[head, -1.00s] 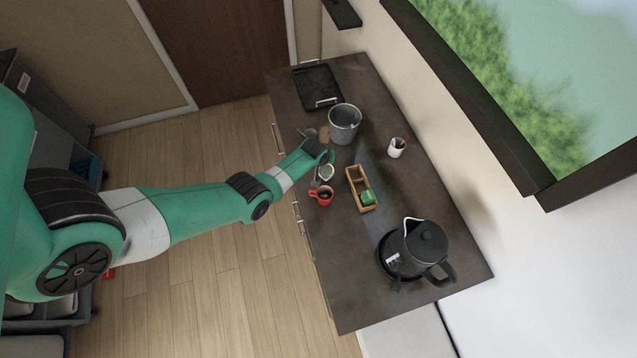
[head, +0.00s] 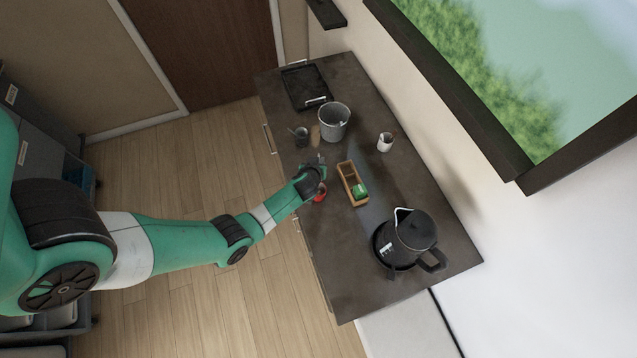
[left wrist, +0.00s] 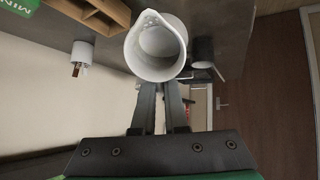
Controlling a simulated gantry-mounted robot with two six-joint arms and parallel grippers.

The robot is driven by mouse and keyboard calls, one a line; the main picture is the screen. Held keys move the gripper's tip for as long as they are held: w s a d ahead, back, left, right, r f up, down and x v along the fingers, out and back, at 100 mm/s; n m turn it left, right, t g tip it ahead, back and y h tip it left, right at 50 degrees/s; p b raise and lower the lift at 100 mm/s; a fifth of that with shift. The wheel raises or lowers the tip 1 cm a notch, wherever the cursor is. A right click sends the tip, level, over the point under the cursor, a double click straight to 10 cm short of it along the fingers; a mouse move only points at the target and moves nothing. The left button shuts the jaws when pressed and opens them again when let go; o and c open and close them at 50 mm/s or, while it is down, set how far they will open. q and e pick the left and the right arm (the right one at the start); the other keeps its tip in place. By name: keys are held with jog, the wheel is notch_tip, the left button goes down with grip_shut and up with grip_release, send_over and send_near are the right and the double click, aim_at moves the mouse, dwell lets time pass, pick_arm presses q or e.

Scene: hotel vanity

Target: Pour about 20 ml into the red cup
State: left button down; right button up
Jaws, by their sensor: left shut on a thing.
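The red cup (head: 320,193) stands near the front edge of the dark counter in the head view, partly hidden by my left gripper (head: 317,172). My left gripper is shut on a small white jug (left wrist: 155,50), its fingers (left wrist: 160,103) at the jug's side in the left wrist view. The jug's open mouth and spout show there; I cannot make out any liquid in it. In the head view the jug is mostly hidden by the gripper, which is right beside or above the red cup. My right gripper is not in view.
A wooden caddy (head: 345,172) with a green packet (head: 360,190) stands close to the right of the red cup. A black kettle (head: 410,238), grey bucket (head: 333,123), white cup with sticks (head: 385,143), dark cup (head: 301,134) and black tray (head: 303,86) are on the counter. The counter's front right is clear.

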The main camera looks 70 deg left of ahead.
pick_arm(q)
jog(key=shift+d+f+t+y+b, duration=0.35)
jog(key=shift+y+b, duration=0.25)
jog(key=shift+b, duration=0.65)
jog(key=shift+s+r+y+b, duration=0.2)
jog(key=shift+y+b, duration=0.1)
jog(key=shift+b, duration=0.2)
jog(key=shift+t, duration=0.25)
jog(key=shift+r+y+b, duration=0.15)
jog(key=shift+y+b, duration=0.15)
jog(key=shift+b, duration=0.2)
jog(key=shift+a, duration=0.1)
jog(key=shift+r+m+y+b, duration=0.15)
jog(key=shift+m+y+b, duration=0.2)
jog(key=shift+b, duration=0.4)
jog(key=shift+r, duration=0.1)
